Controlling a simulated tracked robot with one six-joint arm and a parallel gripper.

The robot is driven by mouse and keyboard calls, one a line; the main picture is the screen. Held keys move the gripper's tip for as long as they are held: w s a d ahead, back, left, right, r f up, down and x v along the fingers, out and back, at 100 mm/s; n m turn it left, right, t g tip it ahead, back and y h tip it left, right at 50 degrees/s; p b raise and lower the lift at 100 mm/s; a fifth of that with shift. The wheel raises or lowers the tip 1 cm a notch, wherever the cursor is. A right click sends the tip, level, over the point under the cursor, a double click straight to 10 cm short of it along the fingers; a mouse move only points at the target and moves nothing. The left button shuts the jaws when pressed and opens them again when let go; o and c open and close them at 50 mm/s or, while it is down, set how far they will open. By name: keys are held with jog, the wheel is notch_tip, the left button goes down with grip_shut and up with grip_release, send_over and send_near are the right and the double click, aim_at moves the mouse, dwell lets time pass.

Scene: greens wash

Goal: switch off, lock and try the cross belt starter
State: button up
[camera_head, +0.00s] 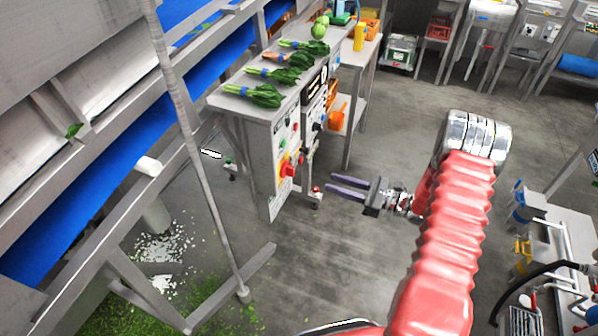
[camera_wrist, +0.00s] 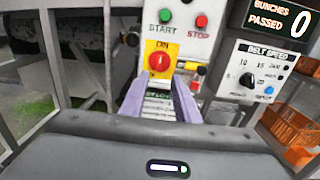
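The cross belt starter is a pale panel (camera_head: 286,143) on the end of a steel bench. Its rotary switch (camera_wrist: 159,62) has a red knob on a yellow plate, with "ON" printed above the knob. A green START button (camera_wrist: 166,17) and a red STOP button (camera_wrist: 201,21) sit above it. Small red, yellow and black items (camera_wrist: 194,86) show right of the switch; I cannot tell whether one is a padlock. My gripper (camera_head: 352,187) is open and empty, level, pointing at the panel from a gap. In the wrist view its two fingers (camera_wrist: 158,96) appear below and either side of the switch.
A belt speed panel (camera_wrist: 262,72) and a counter reading 0 (camera_wrist: 281,19) are right of the starter. Bunches of greens (camera_head: 265,94) lie on the bench top. A blue conveyor belt (camera_head: 100,165) and its frame stand left. The floor right of the bench is open.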

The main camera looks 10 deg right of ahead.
aim_at(294, 171)
jog(key=x, duration=1.3)
jog(key=shift+w+a, duration=0.2)
jog(key=shift+a, duration=0.15)
jog(key=shift+c, duration=0.4)
grip_shut()
